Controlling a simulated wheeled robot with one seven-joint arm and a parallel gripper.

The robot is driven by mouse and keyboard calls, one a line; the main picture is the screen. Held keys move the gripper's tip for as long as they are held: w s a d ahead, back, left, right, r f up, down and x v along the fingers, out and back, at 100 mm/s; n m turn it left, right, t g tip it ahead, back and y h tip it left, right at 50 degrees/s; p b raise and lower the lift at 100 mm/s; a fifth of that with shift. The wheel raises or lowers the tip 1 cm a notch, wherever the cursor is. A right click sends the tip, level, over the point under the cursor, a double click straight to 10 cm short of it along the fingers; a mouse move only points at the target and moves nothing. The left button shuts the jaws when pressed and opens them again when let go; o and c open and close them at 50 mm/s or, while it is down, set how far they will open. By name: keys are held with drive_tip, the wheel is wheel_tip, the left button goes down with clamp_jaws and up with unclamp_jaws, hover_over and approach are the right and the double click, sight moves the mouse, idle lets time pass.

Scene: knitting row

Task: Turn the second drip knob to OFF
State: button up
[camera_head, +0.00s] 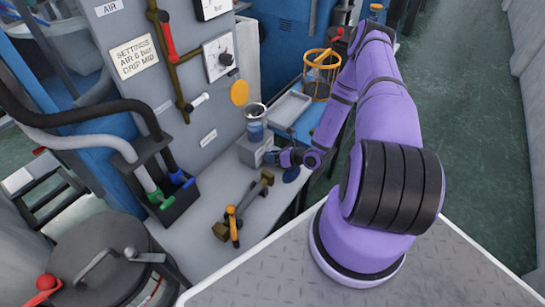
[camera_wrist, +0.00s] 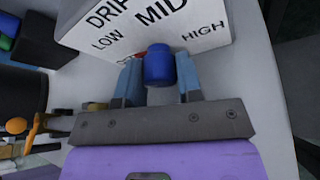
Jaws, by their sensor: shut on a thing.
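The blue drip knob (camera_wrist: 158,65) sits between the two fingers of my gripper (camera_wrist: 159,80) in the wrist view. The fingers are shut on its sides. Behind it is a white dial plate (camera_wrist: 215,22) lettered DRIP, LOW, MID and HIGH. A bit of red marking shows by the left finger, mostly hidden, so I cannot read it. The knob's pointer is not visible, so its setting cannot be told.
A sign (camera_head: 134,57) reads SETTINGS, AIR 6 bar, DRIP MID. The floor at right is clear.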

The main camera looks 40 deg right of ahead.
drive_tip(key=shift+n+h, duration=0.8)
drive_tip(key=shift+n, duration=0.2)
drive_tip(key=o, duration=0.6)
drive_tip(key=shift+o, duration=0.2)
drive_tip(key=v, duration=1.1)
drive_tip(key=shift+a, duration=0.1)
